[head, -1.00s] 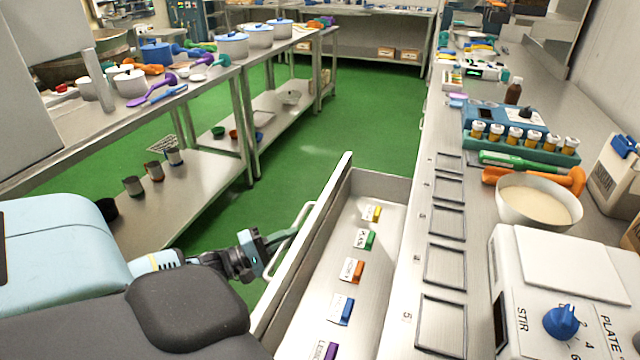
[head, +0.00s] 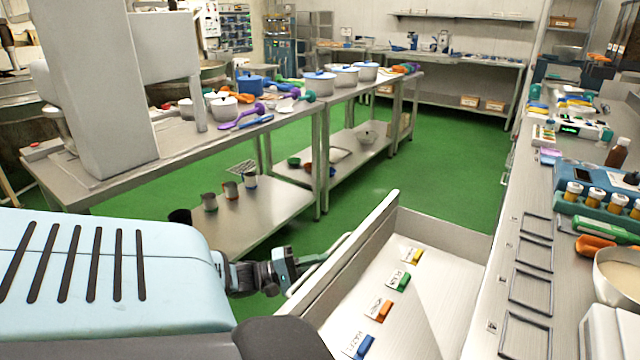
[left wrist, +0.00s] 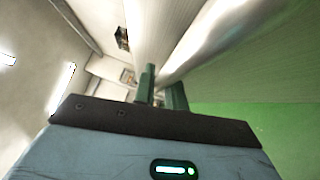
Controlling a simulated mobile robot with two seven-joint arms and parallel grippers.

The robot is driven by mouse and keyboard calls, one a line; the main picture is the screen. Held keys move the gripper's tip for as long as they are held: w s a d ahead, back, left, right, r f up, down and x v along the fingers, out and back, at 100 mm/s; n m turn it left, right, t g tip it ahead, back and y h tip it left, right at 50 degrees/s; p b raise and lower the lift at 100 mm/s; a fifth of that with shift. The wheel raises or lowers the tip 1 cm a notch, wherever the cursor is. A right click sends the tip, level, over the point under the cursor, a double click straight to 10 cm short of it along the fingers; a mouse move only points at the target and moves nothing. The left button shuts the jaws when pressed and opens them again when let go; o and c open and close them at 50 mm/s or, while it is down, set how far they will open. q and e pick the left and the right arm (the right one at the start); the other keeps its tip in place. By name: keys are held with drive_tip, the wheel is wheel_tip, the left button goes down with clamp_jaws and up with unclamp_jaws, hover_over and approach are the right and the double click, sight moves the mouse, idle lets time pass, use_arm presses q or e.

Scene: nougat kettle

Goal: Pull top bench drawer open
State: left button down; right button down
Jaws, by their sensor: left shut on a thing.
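The top bench drawer (head: 432,233) is pulled well out from the right-hand bench, with its inside showing. Its front panel (head: 352,262) faces left and carries a pale bar handle (head: 340,247). My left gripper (head: 312,262) is at the outer side of that panel, shut on the handle. In the left wrist view my left gripper's green fingers (left wrist: 162,90) reach to the bright handle bar (left wrist: 205,38); the exact contact is partly hidden. My right gripper is not in view.
Labelled coloured blocks (head: 400,281) lie in the drawer. The bench top (head: 508,228) holds empty frames, a bowl (head: 620,275) and orange-filled vials. A steel table (head: 180,150) with pots stands at left. Green floor (head: 375,185) lies clear between.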

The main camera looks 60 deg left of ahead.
use_arm(q)
drive_tip(key=c, duration=1.5)
unclamp_jaws()
drive_tip(key=shift+o, duration=0.2)
drive_tip(key=shift+s, duration=0.1)
drive_tip(key=shift+s+a+f, duration=0.1)
drive_tip(key=shift+s, duration=0.1)
drive_tip(key=r+v, duration=0.1)
drive_tip(key=v, duration=0.6)
drive_tip(key=shift+f, duration=0.4)
drive_tip(key=shift+s, duration=0.1)
